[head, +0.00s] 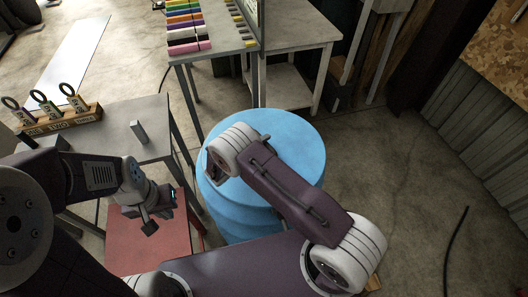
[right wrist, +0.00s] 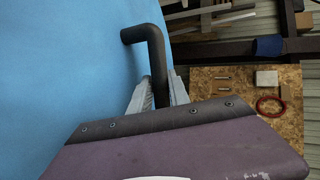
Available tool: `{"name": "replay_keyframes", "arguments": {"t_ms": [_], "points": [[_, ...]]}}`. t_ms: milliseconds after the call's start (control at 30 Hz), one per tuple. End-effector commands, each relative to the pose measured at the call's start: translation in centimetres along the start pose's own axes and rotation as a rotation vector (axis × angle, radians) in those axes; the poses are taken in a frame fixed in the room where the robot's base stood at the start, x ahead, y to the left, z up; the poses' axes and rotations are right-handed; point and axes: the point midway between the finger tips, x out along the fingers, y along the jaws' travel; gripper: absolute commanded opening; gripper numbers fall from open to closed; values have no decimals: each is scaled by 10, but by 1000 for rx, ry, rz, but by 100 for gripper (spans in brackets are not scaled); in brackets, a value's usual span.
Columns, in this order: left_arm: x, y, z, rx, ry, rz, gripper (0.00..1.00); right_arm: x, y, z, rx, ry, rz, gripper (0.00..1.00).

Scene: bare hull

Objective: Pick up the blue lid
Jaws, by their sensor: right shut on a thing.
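A blue lid (head: 290,130) tops a round blue barrel (head: 245,222) in the middle of the head view. My right arm reaches over the lid and hides part of it. In the right wrist view the blue lid (right wrist: 60,70) fills the left side, and a black bent handle (right wrist: 155,50) stands out from it. My right gripper (right wrist: 160,90) is shut on this handle, with a finger on each side. I cannot tell whether the lid is raised off the barrel. My left gripper (head: 160,208) is empty and looks open, left of the barrel above a red surface.
A grey table (head: 150,130) at left holds a wooden rack (head: 62,120) with rings and a small grey block (head: 139,131). A table with coloured blocks (head: 187,32) and a white-grey bench (head: 295,38) stand behind the barrel. Floor to the right is clear except for a black cable (head: 456,245).

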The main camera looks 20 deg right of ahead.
Motion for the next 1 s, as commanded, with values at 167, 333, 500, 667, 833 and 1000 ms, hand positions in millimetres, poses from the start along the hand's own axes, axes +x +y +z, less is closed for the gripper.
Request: {"name": "replay_keyframes", "arguments": {"t_ms": [167,333,500,667,833,1000], "points": [[0,0,0,0,0,0,0,0,-3,0,0,0,-6,0],[0,0,0,0,0,0,0,0,-3,0,0,0,-4,0],[2,0,0,0,0,0,0,-3,-10,0,0,0,-4,0],[6,0,1,0,0,0,0,-9,-26,0,3,-1,-4,0],[8,0,1,0,0,0,0,-16,-44,-10,-1,1,-4,0],[11,0,1,0,0,0,0,-21,-56,-34,0,1,-4,0]]}}
